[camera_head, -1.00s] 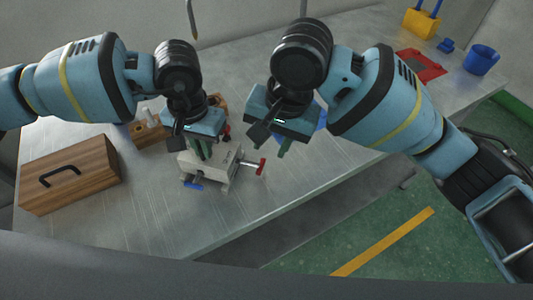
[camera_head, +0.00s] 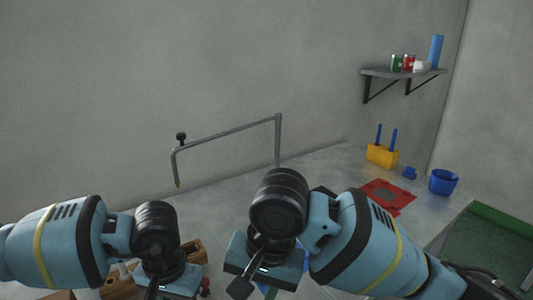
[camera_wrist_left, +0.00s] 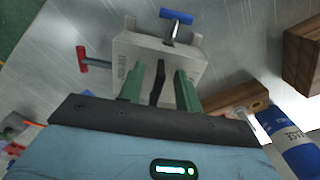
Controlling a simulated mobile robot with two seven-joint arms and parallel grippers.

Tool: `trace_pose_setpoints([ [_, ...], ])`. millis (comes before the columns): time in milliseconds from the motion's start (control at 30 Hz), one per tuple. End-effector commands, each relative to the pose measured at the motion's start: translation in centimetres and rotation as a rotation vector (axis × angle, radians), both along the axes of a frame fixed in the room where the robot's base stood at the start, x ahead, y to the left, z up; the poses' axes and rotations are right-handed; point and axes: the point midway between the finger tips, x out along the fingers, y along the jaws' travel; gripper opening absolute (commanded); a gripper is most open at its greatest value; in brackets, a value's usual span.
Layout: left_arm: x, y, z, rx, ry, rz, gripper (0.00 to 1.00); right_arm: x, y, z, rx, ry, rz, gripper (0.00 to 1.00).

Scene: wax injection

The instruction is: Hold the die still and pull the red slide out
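In the left wrist view the die (camera_wrist_left: 122,62) is a light grey block on the metal table. The red slide (camera_wrist_left: 82,60) sticks out of its left side with a T-handle, and a blue T-handle (camera_wrist_left: 176,16) sticks out of its far side. My left gripper (camera_wrist_left: 160,72) has its two green fingers apart over the die's near part; I cannot tell whether they touch it. In the head view only the lower ends of my arms show. The die is out of the head view.
A wooden block (camera_wrist_left: 235,98) and a blue-and-white bottle (camera_wrist_left: 290,145) are right of the die. On the table's far right are a red mat (camera_head: 387,196), a yellow holder (camera_head: 382,155) and a blue cup (camera_head: 443,182). A bent grey pipe (camera_head: 230,135) rises behind my arms.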

Motion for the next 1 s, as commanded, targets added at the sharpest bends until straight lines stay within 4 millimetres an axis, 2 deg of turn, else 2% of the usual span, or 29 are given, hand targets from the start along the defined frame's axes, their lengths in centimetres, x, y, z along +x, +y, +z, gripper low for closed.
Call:
trace_pose_setpoints([
  [167,0.0,0.0,0.2,-0.001,0.000,-0.001,0.34,0.0,0.0,0.0,0.000,0.000,0.000,0.33],
  [267,0.0,-0.1,0.9,-0.002,-0.002,-0.001,0.34,0.0,0.0,0.0,0.000,0.000,0.000,0.33],
  [700,0.0,0.0,9.0,-0.001,-0.002,0.000,0.34,0.0,0.0,0.0,0.000,0.000,0.000,0.33],
  [833,0.0,0.0,10.7,0.000,-0.001,0.000,0.34,0.0,0.0,0.0,0.000,0.000,0.000,0.33],
  [1000,0.0,0.0,11.8,0.001,0.000,0.000,0.34,0.0,0.0,0.0,0.000,0.000,0.000,0.33],
])
